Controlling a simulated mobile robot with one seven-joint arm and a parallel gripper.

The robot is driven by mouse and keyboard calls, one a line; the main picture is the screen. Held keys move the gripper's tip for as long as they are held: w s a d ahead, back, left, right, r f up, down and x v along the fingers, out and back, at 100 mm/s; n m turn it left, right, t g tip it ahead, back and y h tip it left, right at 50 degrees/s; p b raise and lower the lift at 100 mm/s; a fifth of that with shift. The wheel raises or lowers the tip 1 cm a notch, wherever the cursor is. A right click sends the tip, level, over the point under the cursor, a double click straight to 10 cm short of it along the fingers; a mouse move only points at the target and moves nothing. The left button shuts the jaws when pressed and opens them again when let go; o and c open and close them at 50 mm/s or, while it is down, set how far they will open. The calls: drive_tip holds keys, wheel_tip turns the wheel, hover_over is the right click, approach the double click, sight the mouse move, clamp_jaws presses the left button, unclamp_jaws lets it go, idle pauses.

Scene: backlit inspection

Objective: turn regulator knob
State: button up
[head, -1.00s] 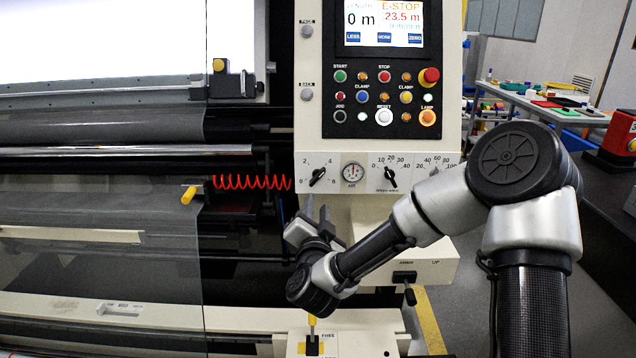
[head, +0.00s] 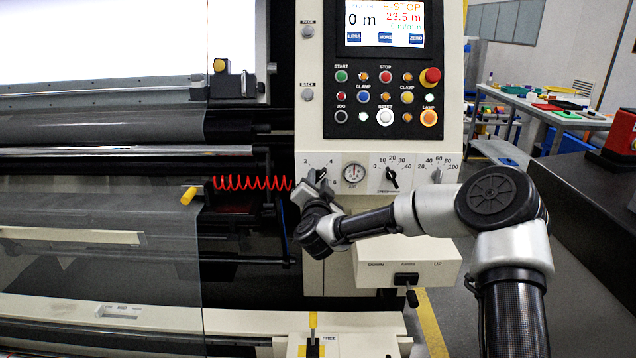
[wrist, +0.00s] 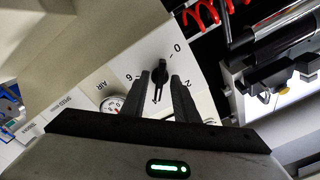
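The regulator knob (wrist: 160,65) is a small black pointer knob on a white dial plate marked 0 to 6. In the wrist view my gripper (wrist: 163,78) is open, its two dark fingers at the left and right of the knob. I cannot tell whether either finger touches it. The knob's lower part shows between the fingers. In the head view my gripper (head: 316,186) is at the left dial of the panel and hides most of the knob.
A round pressure gauge (head: 353,174) sits just right of the dial, with another black knob (head: 391,177) beyond it. The button panel (head: 384,97) is above. A red coiled hose (head: 252,183) hangs to the left. A lever box (head: 408,262) juts out below.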

clamp_jaws()
drive_tip(key=shift+n, duration=0.3)
